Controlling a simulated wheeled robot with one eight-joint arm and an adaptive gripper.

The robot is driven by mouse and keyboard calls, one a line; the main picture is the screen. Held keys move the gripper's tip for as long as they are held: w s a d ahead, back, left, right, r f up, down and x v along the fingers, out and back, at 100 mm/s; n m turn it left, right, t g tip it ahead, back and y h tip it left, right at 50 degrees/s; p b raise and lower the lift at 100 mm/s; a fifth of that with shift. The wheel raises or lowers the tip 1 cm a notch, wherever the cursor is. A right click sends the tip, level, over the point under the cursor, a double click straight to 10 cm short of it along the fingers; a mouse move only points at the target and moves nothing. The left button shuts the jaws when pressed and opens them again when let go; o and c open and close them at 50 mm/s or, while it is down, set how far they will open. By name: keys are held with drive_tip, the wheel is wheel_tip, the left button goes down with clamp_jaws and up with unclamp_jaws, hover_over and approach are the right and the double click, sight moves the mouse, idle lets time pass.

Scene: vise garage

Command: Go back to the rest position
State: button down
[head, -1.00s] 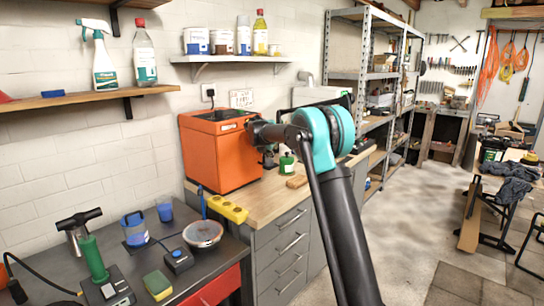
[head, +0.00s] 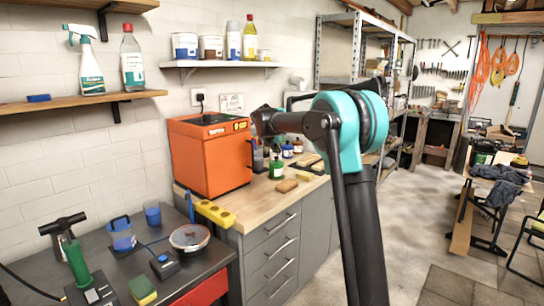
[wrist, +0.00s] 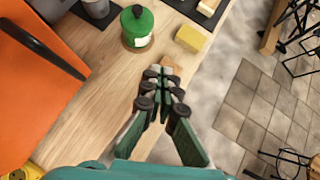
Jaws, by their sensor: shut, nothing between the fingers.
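My gripper (wrist: 162,78) shows in the wrist view with its two fingers together and nothing between them. It is above the light wooden worktop (wrist: 92,122), near the edge with the floor beyond. A small brown block (wrist: 171,64) shows just past the fingertips. In the head view my arm reaches up from the bottom and bends left at a teal joint. Its dark end is in front of the right side of the orange box (head: 208,158), above the worktop. The fingers cannot be made out there.
A yellow block (wrist: 190,38) lies near the bottle. Grey drawers (head: 272,252) are below. A metal shelf unit (head: 338,68) is behind my arm. Open floor (head: 418,205) lies to the right.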

drive_tip(key=s+d+f+m+g, duration=0.1)
drive_tip(key=s+d+f+m, duration=0.4)
drive_tip(key=s, duration=0.4)
drive_tip(key=s+d+f+m+g+y, duration=0.1)
drive_tip(key=s+d+f+m, duration=0.2)
drive_tip(key=s+m, duration=0.45)
drive_tip(key=s+d+f+m, duration=0.4)
drive_tip(key=s+d+m, duration=0.1)
drive_tip(key=s, duration=0.5)
drive_tip(key=s+f+m+g+y, duration=0.1)
drive_tip(key=s+f+m, duration=0.6)
drive_tip(key=s, duration=0.5)
drive_tip(key=s+d+f+m+g+y, duration=0.1)
drive_tip(key=s+f+m, duration=0.6)
drive_tip(key=s, duration=0.6)
drive_tip(key=shift+s+d+f+m, duration=0.2)
drive_tip(key=shift+d+f+m, duration=0.05)
drive_tip(key=shift+f+m, duration=0.1)
